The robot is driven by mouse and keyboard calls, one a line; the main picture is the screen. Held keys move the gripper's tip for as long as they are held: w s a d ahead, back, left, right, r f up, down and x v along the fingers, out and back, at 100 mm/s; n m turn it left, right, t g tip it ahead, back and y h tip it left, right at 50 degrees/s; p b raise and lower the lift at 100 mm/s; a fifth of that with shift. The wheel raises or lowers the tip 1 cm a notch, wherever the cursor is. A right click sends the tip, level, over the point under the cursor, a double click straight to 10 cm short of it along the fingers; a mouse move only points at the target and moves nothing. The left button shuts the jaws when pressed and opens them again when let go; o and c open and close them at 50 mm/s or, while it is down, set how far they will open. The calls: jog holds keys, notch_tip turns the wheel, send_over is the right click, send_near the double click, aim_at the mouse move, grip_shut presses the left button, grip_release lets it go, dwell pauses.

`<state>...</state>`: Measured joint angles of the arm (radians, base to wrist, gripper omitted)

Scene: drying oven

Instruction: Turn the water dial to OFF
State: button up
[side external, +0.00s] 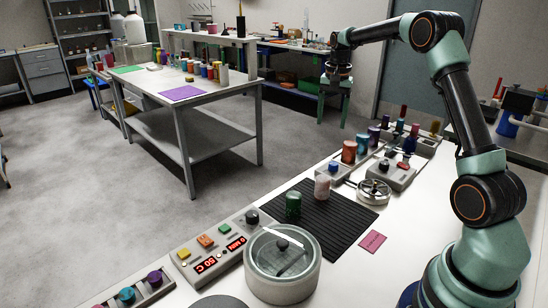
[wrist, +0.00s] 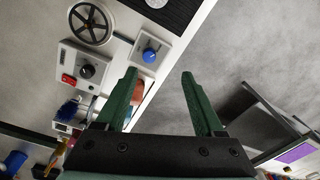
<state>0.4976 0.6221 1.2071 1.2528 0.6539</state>
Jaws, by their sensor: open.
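A blue dial (side external: 333,167) sits on a small light-grey box at the bench edge, beyond the black ribbed mat; I take it for the water dial. In the wrist view the blue dial (wrist: 149,56) shows just past my fingertips, nearer the left one. Its label and setting are too small to read. My gripper (side external: 338,80) is high above the bench in the side view, apart from the dial. In the wrist view my gripper (wrist: 160,73) has its two green fingers spread, with nothing between them.
A handwheel (side external: 374,192) and a grey box with a dark knob and red switch (side external: 404,165) stand close to the dial. Coloured cups (side external: 349,152) stand nearby. A lidded pot (side external: 282,263) is at the front. Open floor lies beyond the bench edge.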

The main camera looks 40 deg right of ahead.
jog(key=m, duration=0.2)
send_over(334, 163)
notch_tip(334, 163, down, 4)
jog(key=shift+g, duration=0.3)
notch_tip(334, 163, down, 12)
jog(key=shift+a+f, duration=0.1)
jog(key=shift+a, duration=0.05)
grip_shut()
